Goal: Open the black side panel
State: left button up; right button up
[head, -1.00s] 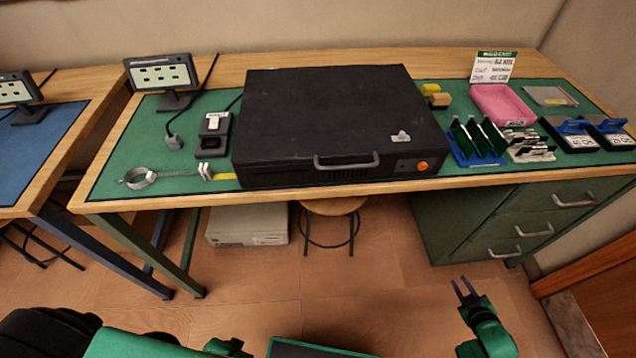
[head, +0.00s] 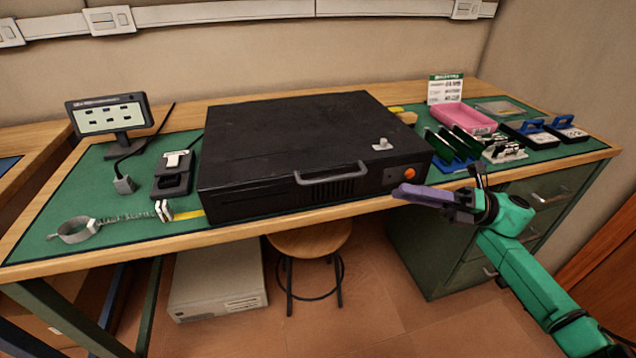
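A black computer case (head: 250,200) lies flat on the green mat of the workbench, and its black side panel (head: 285,125) faces up as the top. The panel looks closed. A grey handle (head: 330,174) sits at the panel's front edge, and a small silver knob (head: 382,145) stands near its right front corner. An orange button (head: 409,175) is on the case's front. My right gripper (head: 410,192) is in front of the case's right front corner, its purple finger pointing left. I cannot tell whether it touches the case or how its fingers stand. My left gripper is out of view.
A small screen (head: 108,116), a black device (head: 174,175) and a wrist strap (head: 75,230) lie left of the case. Right of it are green boards (head: 460,143), a pink tray (head: 463,118) and a sign (head: 445,88). A stool (head: 310,239) stands below.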

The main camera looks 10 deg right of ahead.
aim_at(335, 176)
jog(key=p+x, duration=0.1)
jog(key=x, duration=0.3)
jog(key=p+x, duration=0.1)
jog(key=x, duration=0.4)
jog(key=p+x, duration=0.1)
jog(key=x, duration=0.3)
jog(key=shift+s+a+r, duration=0.2)
jog(key=shift+a+r, duration=0.1)
jog(key=shift+a, duration=0.05)
jog(key=shift+w+a, duration=0.1)
jog(key=shift+a, duration=0.3)
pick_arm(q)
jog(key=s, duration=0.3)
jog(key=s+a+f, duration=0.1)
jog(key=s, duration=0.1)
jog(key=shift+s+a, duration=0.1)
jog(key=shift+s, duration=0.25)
pick_arm(e)
jog(key=shift+c, duration=0.3)
grip_shut()
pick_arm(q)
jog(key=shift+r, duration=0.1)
